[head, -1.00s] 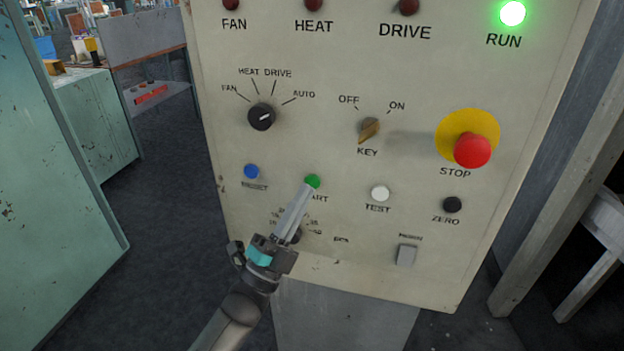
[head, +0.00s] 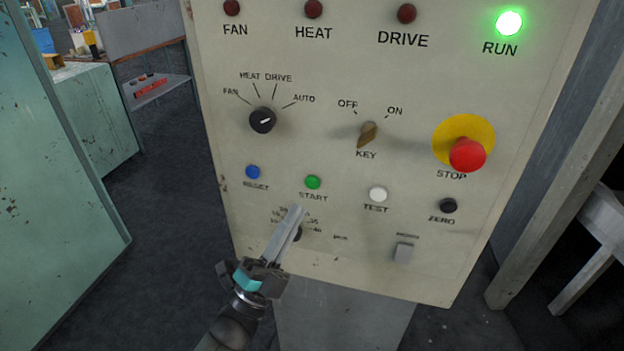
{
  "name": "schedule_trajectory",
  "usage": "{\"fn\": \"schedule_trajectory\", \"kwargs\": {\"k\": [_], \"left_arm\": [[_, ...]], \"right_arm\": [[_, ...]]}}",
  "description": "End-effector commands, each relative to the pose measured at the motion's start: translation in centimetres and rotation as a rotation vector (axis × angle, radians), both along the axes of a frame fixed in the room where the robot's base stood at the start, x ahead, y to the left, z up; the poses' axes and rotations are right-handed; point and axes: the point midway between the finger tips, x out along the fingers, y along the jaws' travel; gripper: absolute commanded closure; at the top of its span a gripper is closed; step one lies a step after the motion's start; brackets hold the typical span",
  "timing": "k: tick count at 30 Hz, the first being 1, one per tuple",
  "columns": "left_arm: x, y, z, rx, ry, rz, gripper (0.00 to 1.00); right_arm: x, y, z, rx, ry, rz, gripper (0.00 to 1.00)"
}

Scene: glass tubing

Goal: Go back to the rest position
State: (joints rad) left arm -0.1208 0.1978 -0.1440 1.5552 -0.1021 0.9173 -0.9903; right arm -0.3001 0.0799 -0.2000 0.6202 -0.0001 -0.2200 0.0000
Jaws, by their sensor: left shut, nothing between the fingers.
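My left gripper (head: 297,210) is in front of the lower left of a cream control panel (head: 330,75). Its fingers are shut together with nothing between them. The fingertips are below the green START button (head: 313,182) and appear apart from it. The fingers partly cover a dial with a printed scale (head: 298,233). The RUN lamp (head: 509,23) glows green. The FAN (head: 232,8), HEAT (head: 314,9) and DRIVE (head: 407,13) lamps are dark red and unlit. My right gripper does not show.
The red STOP button (head: 467,155) stands out from the panel. A selector knob (head: 263,120), a key switch (head: 368,134) and the blue RESET button (head: 253,172) are nearby. A green cabinet (head: 50,190) stands at left, with open floor (head: 165,230) between. A grey post (head: 555,165) is at right.

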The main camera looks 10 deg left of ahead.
Motion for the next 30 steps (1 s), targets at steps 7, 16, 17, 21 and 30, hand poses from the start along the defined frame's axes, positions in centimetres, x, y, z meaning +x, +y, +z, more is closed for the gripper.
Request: {"fn": "schedule_trajectory", "kwargs": {"k": [7, 16, 17, 21, 30], "left_arm": [[0.0, 0.0, 0.0, 0.000, 0.000, 0.000, 1.00], [0.1, 0.0, -0.2, -0.001, 0.007, 0.000, 1.00], [0.2, 0.0, -0.5, -0.003, 0.019, 0.000, 1.00], [1.2, 0.3, -5.0, -0.041, 0.190, -0.009, 1.00], [-1.3, 2.1, -26.6, -0.285, 0.944, 0.033, 1.00]], "right_arm": [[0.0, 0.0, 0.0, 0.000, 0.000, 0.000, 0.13], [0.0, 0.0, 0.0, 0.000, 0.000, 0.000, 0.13], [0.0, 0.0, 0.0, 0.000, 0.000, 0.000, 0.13], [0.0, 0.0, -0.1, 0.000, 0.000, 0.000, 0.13], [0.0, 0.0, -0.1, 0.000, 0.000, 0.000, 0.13]]}}
